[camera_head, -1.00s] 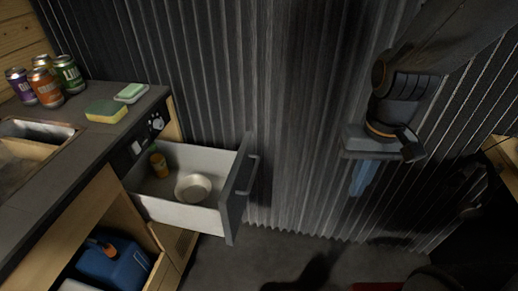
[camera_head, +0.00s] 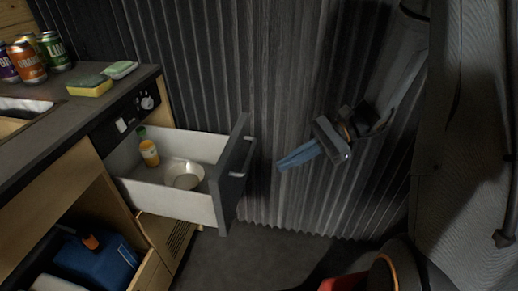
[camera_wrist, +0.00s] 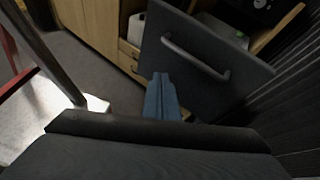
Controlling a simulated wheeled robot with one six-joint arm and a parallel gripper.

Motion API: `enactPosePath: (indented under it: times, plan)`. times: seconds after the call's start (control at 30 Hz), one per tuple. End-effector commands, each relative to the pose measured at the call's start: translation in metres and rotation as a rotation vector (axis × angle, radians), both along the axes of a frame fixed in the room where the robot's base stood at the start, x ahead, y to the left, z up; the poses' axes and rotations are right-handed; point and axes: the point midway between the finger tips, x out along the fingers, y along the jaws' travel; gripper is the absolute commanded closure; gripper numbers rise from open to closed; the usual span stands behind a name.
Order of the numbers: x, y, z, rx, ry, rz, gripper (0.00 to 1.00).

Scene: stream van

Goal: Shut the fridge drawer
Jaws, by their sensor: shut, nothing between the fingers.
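The fridge drawer (camera_head: 233,172) stands pulled out from the cabinet, with a dark grey front, a bar handle and pale inner walls. Inside it are a pale bowl (camera_head: 184,175) and an orange bottle with a green cap (camera_head: 148,150). My gripper (camera_head: 283,165) is shut and empty, its blue fingers pointing left toward the drawer front, a short gap to the right of the handle. In the wrist view the blue fingers (camera_wrist: 161,82) show in front of the drawer front (camera_wrist: 205,85), just left of its handle (camera_wrist: 195,57).
The counter above holds several cans (camera_head: 53,50), a sponge (camera_head: 90,86), a soap dish (camera_head: 120,70) and a sink (camera_head: 22,110). A blue container (camera_head: 100,264) sits in the lower cabinet. A corrugated wall (camera_head: 300,60) runs behind. The floor (camera_head: 235,258) before the drawer is clear.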

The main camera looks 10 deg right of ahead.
Motion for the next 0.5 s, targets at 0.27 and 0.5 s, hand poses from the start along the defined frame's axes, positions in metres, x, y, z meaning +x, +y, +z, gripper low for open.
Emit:
enactPosePath:
  times: [0.27,0.5]
  plan:
    - [0.096,-0.056,-0.044,0.374,0.092,-0.399,1.0]
    - [0.119,-0.077,-0.05,0.476,0.092,-0.499,1.0]
